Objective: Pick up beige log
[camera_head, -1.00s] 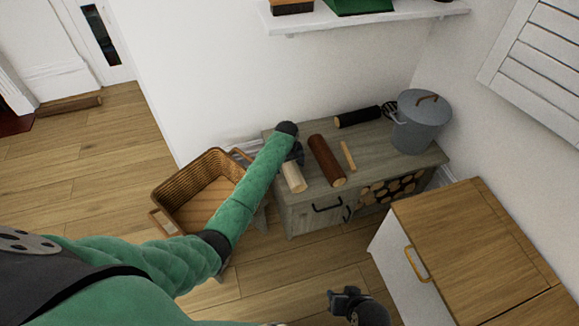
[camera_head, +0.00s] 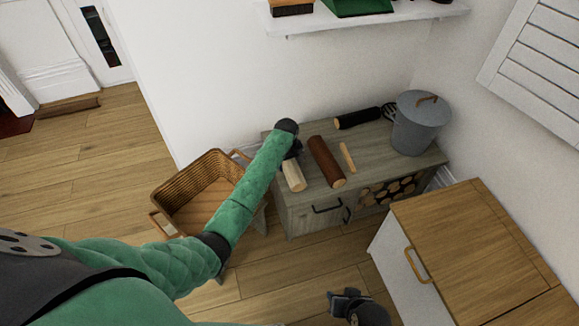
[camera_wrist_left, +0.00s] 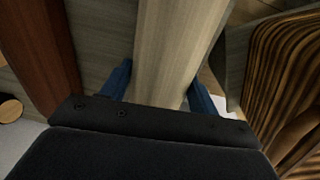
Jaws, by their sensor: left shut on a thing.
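The beige log (camera_head: 293,177) lies on the left end of the grey wooden cabinet top (camera_head: 362,145) in the head view. My left gripper (camera_head: 293,152) reaches down over its far part and is shut on it. In the left wrist view, the beige log (camera_wrist_left: 178,50) runs between the two blue fingers, one on each side. Whether it is clear of the cabinet top I cannot tell. My right gripper (camera_head: 345,302) is at the bottom of the head view, apart from everything; its jaw opening is unclear.
A dark brown log (camera_head: 325,160) lies right of the beige log, then a thin light stick (camera_head: 347,157). A wicker basket (camera_head: 203,187) is on the left. A white cabinet (camera_head: 470,240) is at right.

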